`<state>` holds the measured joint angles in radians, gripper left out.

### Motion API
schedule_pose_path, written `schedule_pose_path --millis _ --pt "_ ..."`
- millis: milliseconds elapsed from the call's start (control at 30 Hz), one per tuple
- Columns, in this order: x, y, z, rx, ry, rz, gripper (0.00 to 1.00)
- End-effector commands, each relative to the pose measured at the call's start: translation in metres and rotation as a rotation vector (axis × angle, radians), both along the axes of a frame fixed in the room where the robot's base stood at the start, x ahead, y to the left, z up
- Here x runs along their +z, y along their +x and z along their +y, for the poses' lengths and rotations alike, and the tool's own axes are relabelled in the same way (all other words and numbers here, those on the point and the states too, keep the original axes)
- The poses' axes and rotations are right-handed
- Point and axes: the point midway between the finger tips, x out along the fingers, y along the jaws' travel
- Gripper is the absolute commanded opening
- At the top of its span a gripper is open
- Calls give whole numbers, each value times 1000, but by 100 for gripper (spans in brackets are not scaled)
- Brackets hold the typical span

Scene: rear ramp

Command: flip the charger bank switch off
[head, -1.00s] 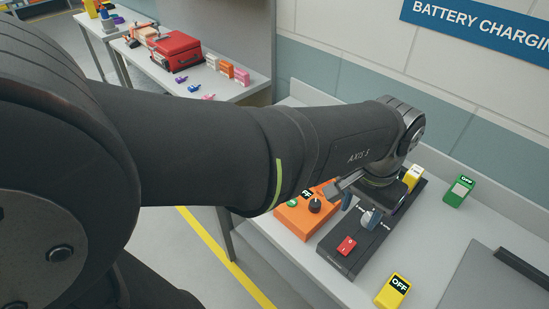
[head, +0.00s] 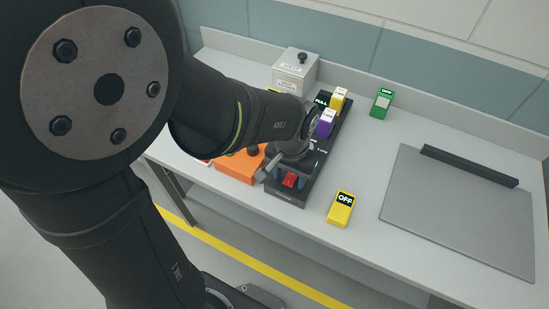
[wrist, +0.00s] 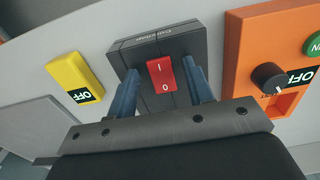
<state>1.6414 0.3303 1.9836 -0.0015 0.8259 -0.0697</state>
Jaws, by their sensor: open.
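A red rocker switch (wrist: 161,75), marked I and 0, sits on the near end of a long dark box (wrist: 150,45). In the head view the red switch (head: 291,181) shows at the front of the dark box (head: 287,195). The lettering on the box's end is too small to read surely. My gripper (wrist: 160,66) is open, with one blue-grey finger on each side of the switch. I cannot tell whether either finger touches it, or which way the rocker is tilted. My wrist hides the middle of the box in the head view.
An orange box (wrist: 255,60) with a black knob (wrist: 268,77) stands close beside the dark box. A yellow OFF block (head: 341,209) lies on its other side. Purple (head: 326,123) and green (head: 382,101) blocks are farther back. A grey plate (head: 450,220) lies at right.

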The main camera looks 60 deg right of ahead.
Motion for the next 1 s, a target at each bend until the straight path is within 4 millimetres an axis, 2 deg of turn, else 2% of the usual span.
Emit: schedule_pose_path --millis 100,333,533,1000 --pt "0 0 0 0 0 0 47" --pt "0 0 0 0 0 0 3" --pt "0 0 -1 0 29 0 3" --pt "1 0 -7 0 258 -1 3"
